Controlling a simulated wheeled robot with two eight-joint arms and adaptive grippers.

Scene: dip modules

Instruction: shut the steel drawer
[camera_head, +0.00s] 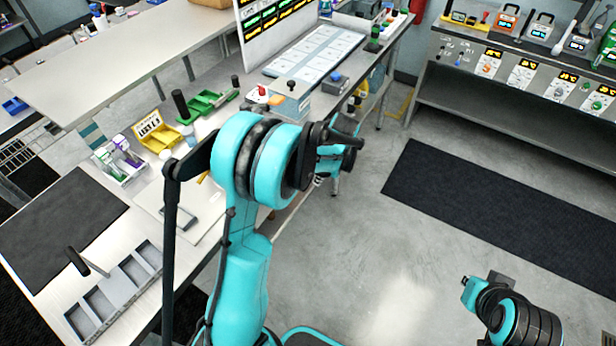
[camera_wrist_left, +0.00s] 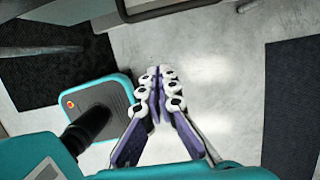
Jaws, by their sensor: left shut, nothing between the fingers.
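I cannot make out the steel drawer with certainty in either view. In the left wrist view a grey metal edge (camera_wrist_left: 188,12) crosses the top, beyond my fingertips; I cannot tell whether it is the drawer or part of the bench. My left gripper (camera_wrist_left: 159,76) is shut and empty there, its fingertips together over the floor and apart from that edge. In the head view my left arm reaches up beside the bench, and its black wrist end (camera_head: 330,150) stands off the bench's right edge; the fingers are hard to see. My right gripper does not show.
The near bench (camera_head: 60,285) carries a grey compartment tray (camera_head: 146,252), a yellow bin (camera_head: 152,138), a green tray (camera_head: 207,107) and a dark mat (camera_head: 62,228). A second bench (camera_head: 480,97) with instruments stands at the back right.

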